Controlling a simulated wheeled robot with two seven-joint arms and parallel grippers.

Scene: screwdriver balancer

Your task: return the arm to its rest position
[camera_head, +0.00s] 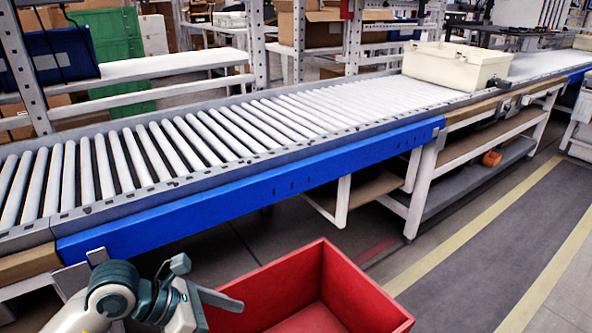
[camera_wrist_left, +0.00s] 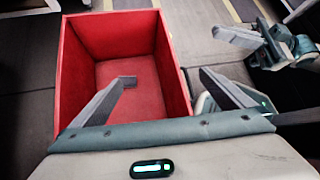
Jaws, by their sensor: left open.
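My left arm comes in at the bottom left of the head view. Its gripper (camera_head: 205,281) is beside the left side of the red bin (camera_head: 368,290), in front of the conveyor. In the left wrist view its two fingers (camera_wrist_left: 166,78) stand wide apart with nothing between them, and the red bin (camera_wrist_left: 175,62) lies beyond and between them. What shows of the bin's inside is empty. My right gripper (camera_wrist_left: 252,32) shows at the upper right of the left wrist view, partly cut off. How far its fingers are apart is unclear. It is not in the head view.
A roller conveyor (camera_head: 222,133) with a blue front rail (camera_head: 270,180) runs across behind the red bin. A cream tote (camera_head: 455,66) stands on its far right part. Shelves and boxes stand behind. The floor at the right (camera_head: 500,235) is clear.

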